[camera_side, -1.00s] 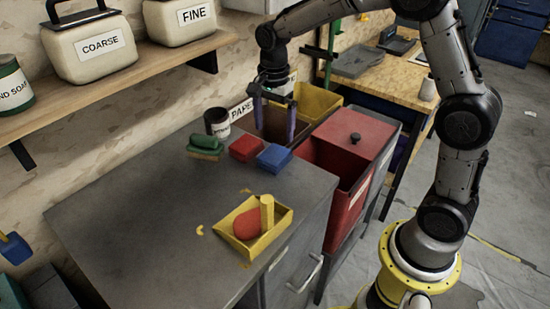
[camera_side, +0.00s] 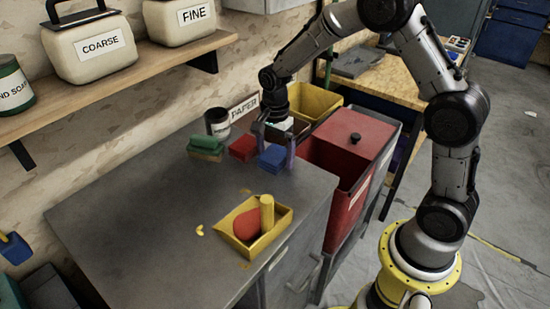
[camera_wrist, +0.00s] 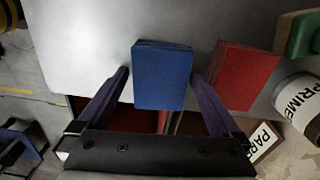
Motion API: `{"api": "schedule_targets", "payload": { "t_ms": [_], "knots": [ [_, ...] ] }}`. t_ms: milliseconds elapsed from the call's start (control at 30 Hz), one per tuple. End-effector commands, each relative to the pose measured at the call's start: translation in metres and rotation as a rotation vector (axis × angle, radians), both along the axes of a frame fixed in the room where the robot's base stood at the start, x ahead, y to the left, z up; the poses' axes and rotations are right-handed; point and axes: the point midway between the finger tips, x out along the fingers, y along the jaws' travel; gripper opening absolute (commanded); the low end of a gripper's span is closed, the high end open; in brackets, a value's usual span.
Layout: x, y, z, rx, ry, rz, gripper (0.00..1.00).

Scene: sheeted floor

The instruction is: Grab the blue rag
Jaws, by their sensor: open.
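The blue rag (camera_side: 274,158) is a folded, block-like stack lying on the grey cabinet top near its back right corner. It also shows in the wrist view (camera_wrist: 163,77), upper middle. My gripper (camera_side: 274,148) is open and low over the rag, its fingers pointing down. In the wrist view my gripper (camera_wrist: 162,78) has one finger to the left of the rag and the other to its right, in the gap beside the red rag. Whether the fingers are level with the rag's sides I cannot tell. The jaws hold nothing.
A folded red rag (camera_side: 243,148) lies close left of the blue one, with a green brush (camera_side: 207,145) beyond it. A dark labelled can (camera_side: 218,121) stands behind. A yellow tray (camera_side: 280,237) sits nearer the front. A red bin (camera_side: 353,147) stands right of the cabinet.

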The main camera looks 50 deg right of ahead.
Motion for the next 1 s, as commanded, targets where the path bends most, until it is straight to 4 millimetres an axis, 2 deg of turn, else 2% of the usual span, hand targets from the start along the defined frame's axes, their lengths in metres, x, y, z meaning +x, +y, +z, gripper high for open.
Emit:
{"api": "schedule_targets", "payload": {
  "t_ms": [67,400,500,767,1000],
  "knots": [
    [0.0,0.0,0.0,0.0,0.0,0.0,0.96],
    [0.0,0.0,0.001,0.0,0.0,0.0,0.35],
    [0.0,0.0,0.001,0.0,-0.001,0.0,0.21],
    [0.0,0.0,0.002,0.0,-0.002,0.0,0.21],
    [0.002,0.0,0.022,-0.001,-0.006,0.0,0.21]
  ]
}}
